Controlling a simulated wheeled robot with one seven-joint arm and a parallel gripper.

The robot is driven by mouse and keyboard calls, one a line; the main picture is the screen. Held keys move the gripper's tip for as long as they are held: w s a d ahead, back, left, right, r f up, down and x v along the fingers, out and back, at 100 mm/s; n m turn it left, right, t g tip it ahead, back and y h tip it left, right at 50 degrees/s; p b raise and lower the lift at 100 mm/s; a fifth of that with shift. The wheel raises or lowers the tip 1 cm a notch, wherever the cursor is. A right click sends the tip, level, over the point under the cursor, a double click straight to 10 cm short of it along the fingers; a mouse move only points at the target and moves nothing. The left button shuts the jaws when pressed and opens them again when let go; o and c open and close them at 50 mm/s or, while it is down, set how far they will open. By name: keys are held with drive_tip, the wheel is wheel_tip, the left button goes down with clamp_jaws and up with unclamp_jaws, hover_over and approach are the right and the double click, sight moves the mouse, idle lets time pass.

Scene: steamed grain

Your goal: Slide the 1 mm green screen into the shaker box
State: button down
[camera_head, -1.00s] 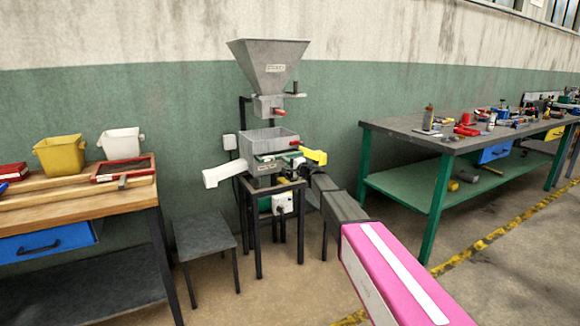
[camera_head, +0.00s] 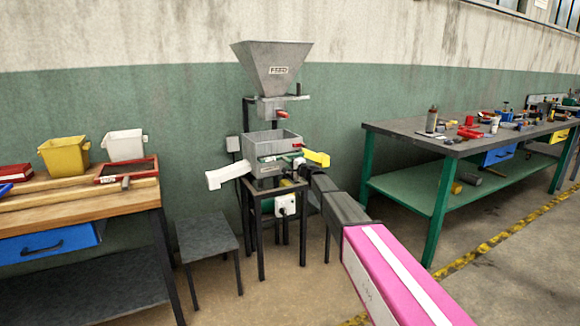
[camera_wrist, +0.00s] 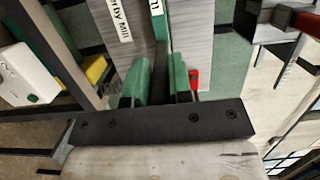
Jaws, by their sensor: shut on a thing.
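The grey shaker box (camera_head: 262,141) stands under the feed hopper on a dark frame. My gripper (camera_head: 299,165) is at the right part of its front, small and partly hidden by my arm. In the wrist view my gripper (camera_wrist: 163,88) is shut on the green screen (camera_wrist: 161,45), which appears as a narrow green strip with a white label between the fingers. The strip runs along the grey box wall (camera_wrist: 108,42), which has a mill label. I cannot tell how far the screen is inside the box. A red part (camera_wrist: 194,77) shows beside the fingers.
The grey hopper (camera_head: 272,62) is above the box. A white spout (camera_head: 227,175) sticks out left and a yellow one (camera_head: 317,158) right. A stool (camera_head: 206,240) stands at front left, between the wooden bench (camera_head: 90,208) and the frame. A metal-topped workbench (camera_head: 400,132) stands right.

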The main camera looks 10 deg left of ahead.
drive_tip(key=shift+w+d+x, duration=0.15)
drive_tip(key=shift+x, duration=1)
drive_tip(key=shift+w+d+x, duration=0.15)
drive_tip(key=shift+w+x, duration=0.05)
drive_tip(key=shift+x, duration=1)
idle(1.3)
drive_tip(key=c, duration=0.9)
unclamp_jaws()
drive_tip(key=shift+c, duration=0.2)
drive_tip(key=shift+s+d, duration=0.1)
drive_tip(key=s+d+f+n+g+h, duration=0.3)
drive_tip(key=s+d+f, duration=0.5)
drive_tip(key=s, duration=1)
drive_tip(key=s+d+f+n+g+h, duration=0.3)
drive_tip(key=s+d+f+g+h, duration=0.2)
drive_tip(key=s+d, duration=1.2)
drive_tip(key=s+d+f+n+g+h, duration=0.2)
drive_tip(key=s+d+f+g+h, duration=0.2)
drive_tip(key=s+d+f, duration=0.7)
drive_tip(key=s+d+h, duration=0.1)
drive_tip(key=s+d, duration=0.1)
drive_tip(key=s, duration=0.8)
drive_tip(key=shift+d+n+g, duration=0.2)
drive_tip(key=shift+n+g, duration=0.1)
drive_tip(key=shift+n, duration=0.1)
